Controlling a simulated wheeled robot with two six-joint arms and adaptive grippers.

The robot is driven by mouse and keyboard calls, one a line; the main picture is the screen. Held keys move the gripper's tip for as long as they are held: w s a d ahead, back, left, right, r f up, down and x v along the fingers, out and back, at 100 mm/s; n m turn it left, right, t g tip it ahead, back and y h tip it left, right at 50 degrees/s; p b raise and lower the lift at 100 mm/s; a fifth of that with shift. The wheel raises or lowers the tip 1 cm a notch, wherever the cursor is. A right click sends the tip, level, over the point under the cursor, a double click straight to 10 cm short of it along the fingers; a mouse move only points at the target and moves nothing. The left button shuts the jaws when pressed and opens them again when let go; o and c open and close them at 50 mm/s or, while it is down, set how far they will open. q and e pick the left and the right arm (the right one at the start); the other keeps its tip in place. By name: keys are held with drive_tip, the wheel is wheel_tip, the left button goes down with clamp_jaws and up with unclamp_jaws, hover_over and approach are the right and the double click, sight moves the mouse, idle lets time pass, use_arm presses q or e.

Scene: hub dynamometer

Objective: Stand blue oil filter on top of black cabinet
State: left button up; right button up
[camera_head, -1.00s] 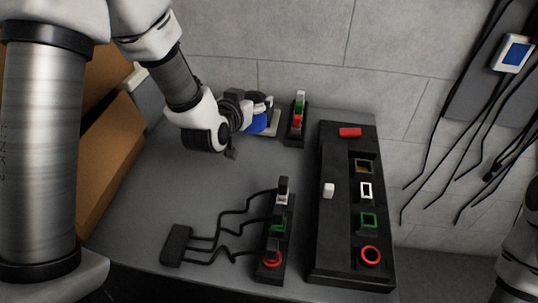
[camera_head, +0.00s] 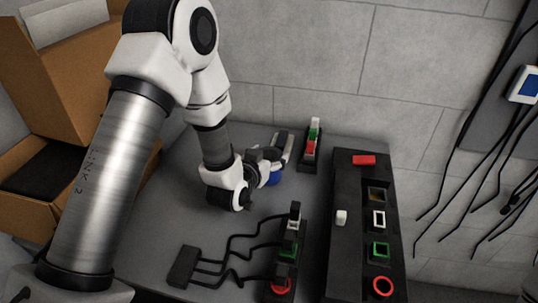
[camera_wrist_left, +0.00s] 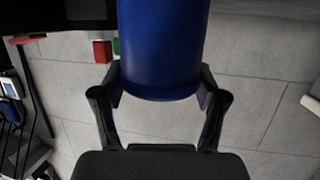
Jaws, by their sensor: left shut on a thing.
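The blue oil filter (camera_head: 274,180) is held in my left gripper (camera_head: 263,168), above the grey table behind the wired block. Much of the filter is hidden by the gripper in the head view. In the left wrist view the filter (camera_wrist_left: 165,45) is a large blue cylinder between the two fingers, which press on its sides; its upper part runs out of the picture. No black cabinet can be made out for certain in these frames. My right gripper is not in view.
A long black panel (camera_head: 343,255) with coloured sockets lies at the table's right. A black holder with coloured blocks (camera_head: 311,150) stands at the back. A wired block (camera_head: 289,250) and small black box (camera_head: 183,266) are in front. Cardboard boxes (camera_head: 68,105) are at left.

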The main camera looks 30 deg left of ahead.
use_arm(q)
drive_tip(key=o, duration=1.5)
drive_tip(key=shift+o, duration=0.2)
drive_tip(key=shift+r, duration=0.15)
drive_tip(key=shift+s, duration=0.4)
drive_tip(key=b+v, duration=0.1)
drive_tip(key=v, duration=0.4)
drive_tip(key=shift+s, duration=0.3)
drive_tip(key=p+v, duration=0.5)
drive_tip(key=p, duration=0.7)
drive_tip(key=shift+s+d+r, duration=0.1)
drive_tip(key=shift+s+r, duration=0.1)
drive_tip(key=shift+s, duration=0.1)
